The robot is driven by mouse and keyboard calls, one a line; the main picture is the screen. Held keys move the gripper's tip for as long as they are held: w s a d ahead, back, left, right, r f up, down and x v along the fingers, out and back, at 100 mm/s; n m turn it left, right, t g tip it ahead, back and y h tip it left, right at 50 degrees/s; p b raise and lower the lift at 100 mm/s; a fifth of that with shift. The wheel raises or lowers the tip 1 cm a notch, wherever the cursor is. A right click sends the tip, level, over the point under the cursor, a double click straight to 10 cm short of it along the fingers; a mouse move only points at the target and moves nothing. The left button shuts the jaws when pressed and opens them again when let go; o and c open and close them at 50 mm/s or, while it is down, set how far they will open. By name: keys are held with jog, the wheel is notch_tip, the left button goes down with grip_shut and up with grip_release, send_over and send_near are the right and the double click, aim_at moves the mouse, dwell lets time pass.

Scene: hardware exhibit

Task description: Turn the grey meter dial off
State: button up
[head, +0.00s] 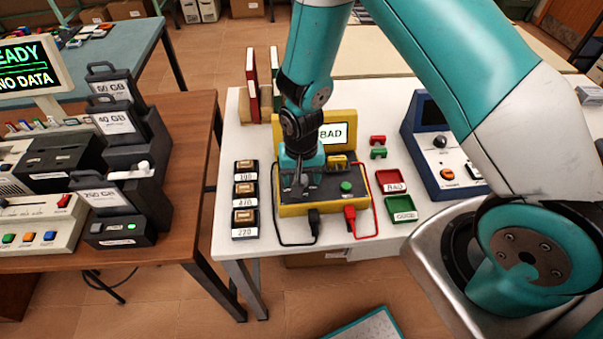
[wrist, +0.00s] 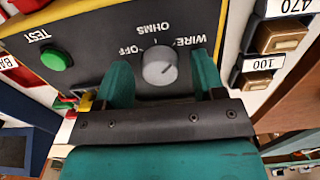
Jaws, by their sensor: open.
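The grey meter dial (wrist: 159,66) is a round knob on the dark panel of the yellow-cased meter (head: 333,208). In the wrist view the lettering is upside down: OFF is at the dial's upper left, OHMS above it and WIRE at its upper right. A pale mark shows on the dial, but I cannot tell surely which label it points at. My gripper (wrist: 159,68) is open, with one teal finger on each side of the dial and visible gaps between. In the head view my gripper (head: 300,187) is over the panel's left part and hides the dial.
The meter screen (head: 333,135) reads BAD. A green TEST button (wrist: 56,60) is beside the dial. Black and red leads (head: 350,219) come off the meter's front. Labelled component boxes (head: 245,195) stand left; red (head: 391,181) and green (head: 400,209) trays are right.

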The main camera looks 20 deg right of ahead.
jog(key=shift+c, duration=0.2)
jog(key=c, duration=0.9)
jog(key=shift+n, duration=0.3)
jog(key=n+b, duration=0.1)
jog(key=n, duration=0.2)
jog(key=shift+n, duration=0.3)
jog(key=n, duration=0.4)
jog(key=n+b, duration=0.1)
jog(key=n, duration=0.8)
jog(key=shift+n, duration=0.3)
